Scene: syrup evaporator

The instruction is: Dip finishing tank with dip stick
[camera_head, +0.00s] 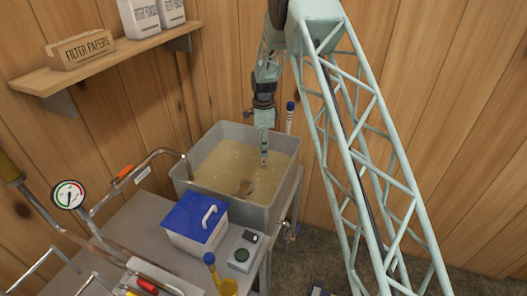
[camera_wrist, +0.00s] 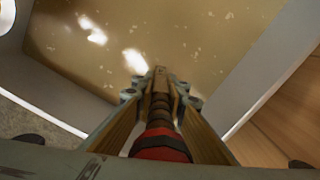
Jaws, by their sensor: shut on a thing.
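The finishing tank (camera_head: 183,187) is a grey open bin holding cloudy tan liquid. In the wrist view its liquid (camera_wrist: 190,45) fills the area beyond the fingers, with bright glints. My gripper (camera_head: 264,130) points down above the liquid, inside the tank's outline. In the wrist view my gripper (camera_wrist: 160,85) is shut on a dark, ribbed shaft with a red collar (camera_wrist: 160,145), which looks like the dip stick. A slim banded piece (camera_head: 264,155) shows below my gripper in the head view. I cannot tell whether its lower end touches the liquid.
A white box with a blue lid (camera_head: 195,214) and a small grey device (camera_head: 243,250) stand before the tank. A blue-topped rod (camera_head: 290,115) stands behind the tank's right side. A pipe with a gauge (camera_head: 69,195) lies left. A shelf (camera_head: 100,65) is upper left.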

